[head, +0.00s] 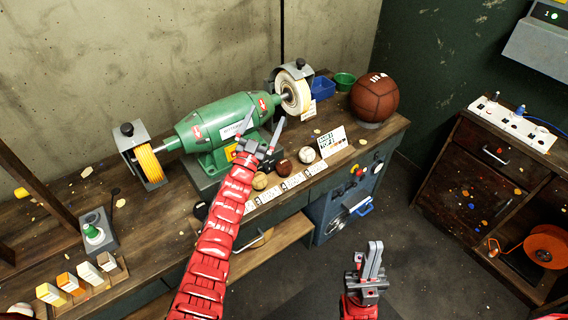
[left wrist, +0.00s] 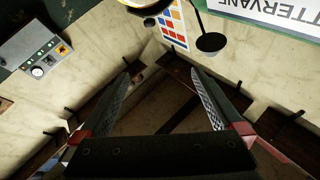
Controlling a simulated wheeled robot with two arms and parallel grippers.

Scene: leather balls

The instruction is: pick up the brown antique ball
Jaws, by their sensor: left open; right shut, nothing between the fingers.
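A large brown leather ball (head: 375,98) with pale lacing rests on a ring stand at the right end of the workbench. A small brown ball (head: 283,167) sits at the bench's front edge, between a tan ball (head: 260,181) and a whitish ball (head: 307,155). I cannot tell which brown ball is the antique one. My left gripper (head: 262,130) is open and empty, in front of the green machine and, in the picture, just above the small balls. Its spread fingers show in the left wrist view (left wrist: 170,92), with no ball between them. My right gripper (head: 373,260) is shut and empty, over the floor.
A green grinder (head: 215,130) with a white buffing wheel (head: 292,92) fills the bench's middle. Small cards (head: 331,142) stand near the balls. A blue bin (head: 322,88) and a green bowl (head: 345,81) are behind. A cabinet (head: 480,190) stands right; floor between is clear.

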